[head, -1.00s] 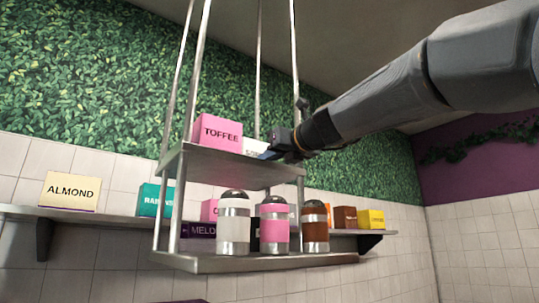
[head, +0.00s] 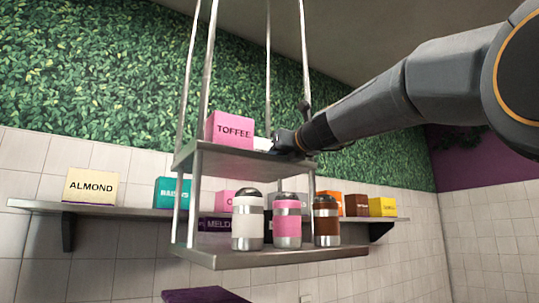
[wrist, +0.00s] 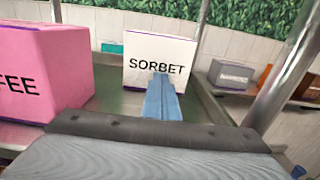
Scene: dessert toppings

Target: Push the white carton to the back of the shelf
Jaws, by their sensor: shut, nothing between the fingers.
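The white carton (wrist: 160,50), labelled SORBET, stands upright on the upper tier (wrist: 110,100) of the hanging metal shelf. In the head view only a sliver of the white carton (head: 262,143) shows between the pink box and my arm. My gripper (wrist: 163,84) is shut and empty, with its blue fingertips at the front face of the carton, just below the lettering. They look to be touching it, though a small gap cannot be ruled out. In the head view my gripper (head: 274,146) reaches onto the upper tier from the right.
A pink TOFFEE box (head: 229,130) stands left of the carton on the same tier. Metal hanger rods (head: 305,60) rise at the shelf corners. Several dispensers (head: 287,222) stand on the lower tier. A wall shelf (head: 120,211) with more boxes runs behind.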

